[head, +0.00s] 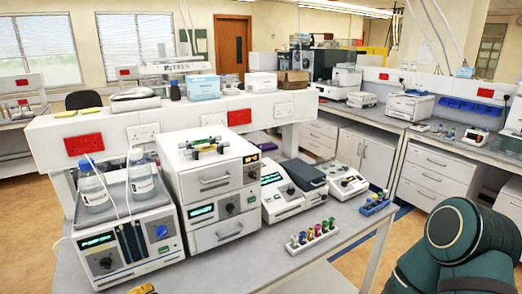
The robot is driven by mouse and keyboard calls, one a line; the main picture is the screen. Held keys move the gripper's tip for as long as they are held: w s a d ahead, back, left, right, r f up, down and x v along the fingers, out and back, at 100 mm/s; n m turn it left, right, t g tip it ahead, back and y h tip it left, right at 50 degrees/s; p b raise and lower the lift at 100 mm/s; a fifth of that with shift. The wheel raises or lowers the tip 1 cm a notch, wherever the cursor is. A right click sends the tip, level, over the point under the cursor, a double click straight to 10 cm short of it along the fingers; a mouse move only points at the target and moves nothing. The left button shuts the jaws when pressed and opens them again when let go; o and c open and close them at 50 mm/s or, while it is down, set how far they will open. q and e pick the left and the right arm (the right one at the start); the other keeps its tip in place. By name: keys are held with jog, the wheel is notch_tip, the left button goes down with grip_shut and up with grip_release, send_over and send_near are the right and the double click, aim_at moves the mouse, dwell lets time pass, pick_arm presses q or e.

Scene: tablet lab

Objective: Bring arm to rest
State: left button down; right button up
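A thick dark green arm link with a round joint (455,235) fills the lower right corner of the head view. It is my own, and its gripper is outside the picture. No left arm or left gripper that I can make out is in view. No fingertips are visible, so what either gripper holds is hidden.
A grey lab bench (270,262) stands ahead with a bottle-topped instrument (125,245), a stacked white unit (213,190) and a rack of coloured vials (312,237). A small dark and yellow item (143,289) is cut off below. Floor shows between benches.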

pick_arm(q)
jog(key=d+f+m+g+h+b, duration=0.2)
jog(key=d+f+m+g+b, duration=0.15)
jog(key=d+f+m, duration=0.4)
jog(key=s+d+f+m+g+b, duration=0.3)
jog(key=s+d+f+m+g, duration=0.2)
jog(key=f, duration=0.5)
jog(key=s+d+f+m+g+b, duration=0.4)
jog(key=s+d+f+m+g, duration=0.1)
jog(key=s+f+m, duration=0.3)
jog(key=shift+s+d+f, duration=0.25)
jog(key=shift+d+f, duration=0.4)
jog(key=shift+f, duration=0.2)
pick_arm(e)
notch_tip(320, 180, down, 12)
jog(key=shift+w+a, duration=0.15)
jog(key=shift+a, duration=0.05)
pick_arm(q)
jog(key=shift+h, duration=0.3)
